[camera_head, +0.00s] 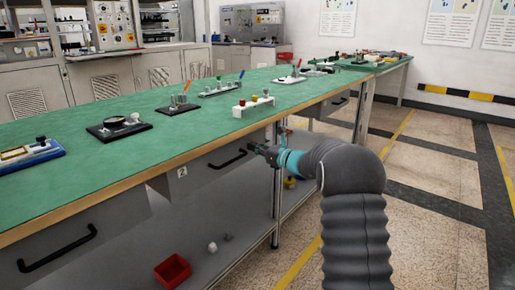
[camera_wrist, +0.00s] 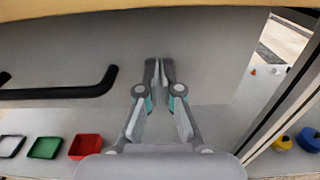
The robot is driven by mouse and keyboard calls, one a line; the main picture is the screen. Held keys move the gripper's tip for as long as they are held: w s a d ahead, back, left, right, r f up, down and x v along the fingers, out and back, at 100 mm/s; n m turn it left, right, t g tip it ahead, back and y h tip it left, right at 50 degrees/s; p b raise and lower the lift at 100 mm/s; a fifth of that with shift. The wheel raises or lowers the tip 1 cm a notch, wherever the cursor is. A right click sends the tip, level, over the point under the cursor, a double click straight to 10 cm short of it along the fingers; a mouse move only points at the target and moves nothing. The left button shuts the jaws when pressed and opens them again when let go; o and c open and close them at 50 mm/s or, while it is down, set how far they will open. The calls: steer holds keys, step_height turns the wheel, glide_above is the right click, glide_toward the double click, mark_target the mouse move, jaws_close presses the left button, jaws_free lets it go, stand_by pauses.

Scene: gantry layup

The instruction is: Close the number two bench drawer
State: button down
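The number two drawer (camera_head: 212,173) is a grey front under the green bench top, with a white label "2" (camera_head: 182,171) and a black bar handle (camera_head: 228,158). A strip of its side shows at the left; how far it stands out is hard to tell. My gripper (camera_head: 257,148) is at the right part of this front, just right of the handle. In the wrist view, the fingers (camera_wrist: 160,64) are together with nothing seen between them, pointing at the grey front (camera_wrist: 210,60). The handle (camera_wrist: 70,92) lies to their left. Whether the tips touch the front cannot be told.
Another drawer handle (camera_head: 57,249) is at lower left. A bench leg (camera_head: 277,190) stands close to my gripper. A red bin (camera_head: 172,270) sits on the lower shelf. Fixtures, such as a white rack (camera_head: 253,107), stand on the bench top (camera_head: 190,140). The floor at right is clear.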

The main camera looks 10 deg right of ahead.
steer(key=b+v, duration=0.1)
steer(key=v, duration=1.2)
steer(key=s+a+f+n+g, duration=0.1)
steer(key=s+f+n+g, duration=0.4)
steer(key=f, duration=0.4)
steer(key=s+a+f+n+g+h, duration=0.1)
steer(key=s+a+n+g+h, duration=0.1)
steer(key=s+n, duration=0.4)
steer(key=s+a+f+n+g+h, duration=0.2)
steer(key=s+a+n+g, duration=0.1)
steer(key=s, duration=0.5)
steer(key=s+r+n+h, duration=0.2)
steer(key=s+r+n, duration=0.1)
steer(key=s, duration=0.5)
steer(key=s+a+r+n+t+h, duration=0.1)
steer(key=s+r+n+h, duration=0.2)
steer(key=s+n, duration=0.3)
steer(key=s+a+r+n+h, duration=0.1)
steer(key=s+n, duration=0.4)
steer(key=s, duration=0.7)
steer(key=shift+r+t+h+p, duration=0.45)
steer(key=shift+r+h, duration=0.35)
steer(key=shift+r, duration=0.35)
